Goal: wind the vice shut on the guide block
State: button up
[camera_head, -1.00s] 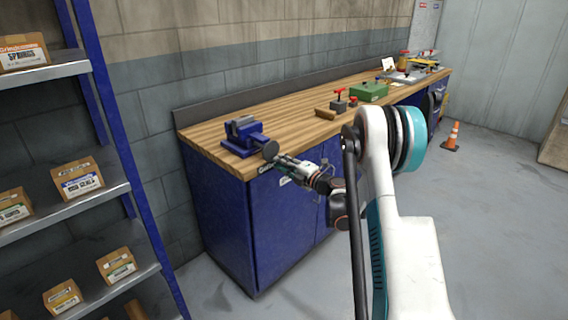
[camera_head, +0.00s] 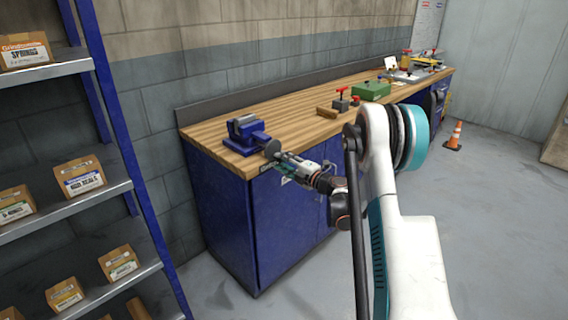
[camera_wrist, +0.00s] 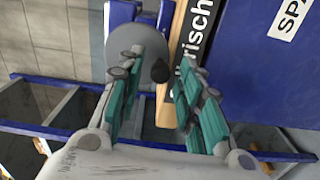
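The blue vice (camera_head: 246,134) stands on the near left corner of the wooden bench top. Its round grey handwheel (camera_head: 272,148) faces the front edge, and the wheel's disc (camera_wrist: 122,48) fills the upper left of the wrist view. A dark knob (camera_wrist: 160,71) shows between my teal finger pads. My gripper (camera_head: 280,158) is at the wheel, just off the bench's front edge. In the wrist view my gripper (camera_wrist: 158,62) is open, with a gap on both sides of the knob. I cannot make out the guide block between the jaws.
The wooden bench (camera_head: 300,104) has blue cabinets (camera_head: 280,215) below. A green box (camera_head: 371,91) and small red-handled items (camera_head: 341,103) stand farther right. A shelf rack (camera_head: 70,215) with cartons is at left. An orange cone (camera_head: 455,136) stands on the floor at right.

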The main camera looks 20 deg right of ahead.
jog(key=n, duration=2.5)
grip_shut()
jog(key=shift+s+a+r+m, duration=0.1)
jog(key=shift+a+m, duration=0.1)
jog(key=shift+m, duration=0.6)
jog(key=shift+s+a+m, duration=0.1)
jog(key=shift+a+m, duration=0.05)
jog(key=shift+m, duration=0.65)
